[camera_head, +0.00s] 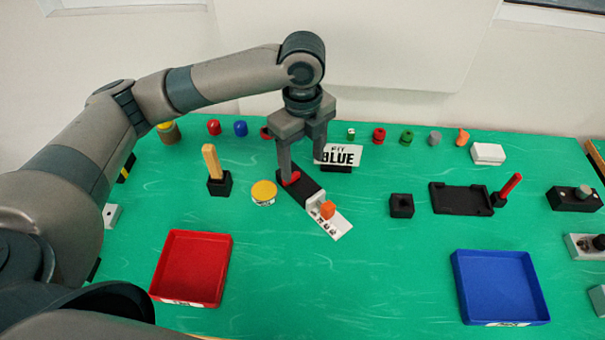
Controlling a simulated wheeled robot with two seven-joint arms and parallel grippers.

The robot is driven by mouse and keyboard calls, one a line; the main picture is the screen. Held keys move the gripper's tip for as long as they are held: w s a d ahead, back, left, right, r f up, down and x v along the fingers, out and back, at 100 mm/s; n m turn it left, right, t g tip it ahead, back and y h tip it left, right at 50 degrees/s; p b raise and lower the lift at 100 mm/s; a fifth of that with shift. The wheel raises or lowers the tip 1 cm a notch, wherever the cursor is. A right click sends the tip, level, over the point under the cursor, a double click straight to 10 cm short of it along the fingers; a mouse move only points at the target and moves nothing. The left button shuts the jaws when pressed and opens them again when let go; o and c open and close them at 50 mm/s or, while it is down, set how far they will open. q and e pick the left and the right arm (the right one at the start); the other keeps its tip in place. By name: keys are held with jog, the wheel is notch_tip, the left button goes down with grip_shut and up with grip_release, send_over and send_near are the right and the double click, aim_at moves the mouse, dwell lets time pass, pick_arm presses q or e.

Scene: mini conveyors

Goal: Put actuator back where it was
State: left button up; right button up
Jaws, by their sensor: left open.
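My left gripper (302,171) points down over the far end of a small conveyor-like unit in the middle of the table. Its two fingers are apart. The unit has a black strip (304,189), a white end plate (337,224) and an orange block (327,209). A red piece (291,178) lies at the strip's far end, beside the nearer finger; I cannot tell whether they touch. Nothing clearly shows as held. Which thing is the actuator is not clear from the picture. My right gripper is not in view.
A yellow disc (263,191) and a wooden peg in a black block (219,184) stand left. A red tray (224,270) and a blue tray (532,287) lie nearer. The green table between the trays is clear.

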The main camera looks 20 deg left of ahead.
pick_arm(q)
notch_tip(320, 180, up, 3)
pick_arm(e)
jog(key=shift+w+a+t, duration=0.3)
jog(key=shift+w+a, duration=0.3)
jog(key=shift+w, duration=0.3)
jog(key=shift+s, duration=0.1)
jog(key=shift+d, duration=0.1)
